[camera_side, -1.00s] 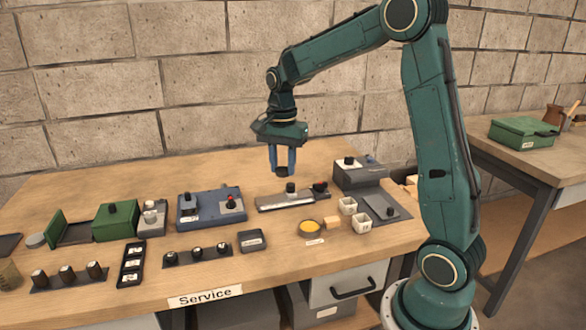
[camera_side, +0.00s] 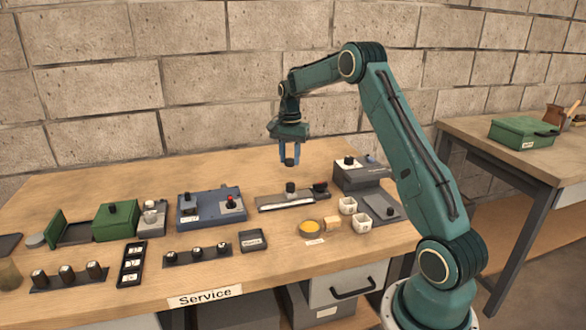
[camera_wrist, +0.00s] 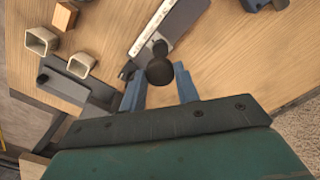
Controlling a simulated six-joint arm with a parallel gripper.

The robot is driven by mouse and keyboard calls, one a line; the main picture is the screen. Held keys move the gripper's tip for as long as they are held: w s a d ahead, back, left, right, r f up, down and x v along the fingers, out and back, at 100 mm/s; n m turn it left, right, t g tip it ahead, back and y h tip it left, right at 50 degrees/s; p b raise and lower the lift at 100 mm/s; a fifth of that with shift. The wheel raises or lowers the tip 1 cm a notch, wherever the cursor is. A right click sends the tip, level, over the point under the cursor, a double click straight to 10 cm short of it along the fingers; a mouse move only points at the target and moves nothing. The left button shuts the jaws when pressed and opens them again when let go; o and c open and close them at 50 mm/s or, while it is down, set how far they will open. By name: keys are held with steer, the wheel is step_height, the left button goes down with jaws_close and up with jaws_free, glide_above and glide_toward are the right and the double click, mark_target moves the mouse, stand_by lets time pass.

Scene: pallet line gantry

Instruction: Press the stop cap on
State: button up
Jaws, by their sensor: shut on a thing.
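My gripper (camera_side: 289,157) is above the bench, in the air over the grey strip fixture, with blue fingers pointing down. It is shut on a dark round cap (camera_side: 289,162), which also shows between the fingertips in the wrist view (camera_wrist: 159,71). The cap's underside is hidden. A blue-grey control box (camera_side: 211,214) stands left of my gripper, with a red-topped button (camera_side: 231,202) on its right part and a dark knob on its left. The grey strip fixture (camera_side: 285,202) below has a dark knob (camera_side: 290,187) standing on it.
A grey stepped device (camera_side: 357,177) stands right of the strip. A green box (camera_side: 115,221) stands left. Small parts line the front; bare wood lies behind.

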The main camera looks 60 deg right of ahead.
mark_target(290, 184)
steer(key=shift+d+f, duration=0.1)
steer(key=shift+d, duration=0.1)
steer(key=shift+f, duration=0.1)
steer(key=shift+f, duration=3.05)
steer(key=shift+f, duration=0.2)
stand_by(0.5)
steer(key=o, duration=1.5)
steer(key=shift+r, duration=0.15)
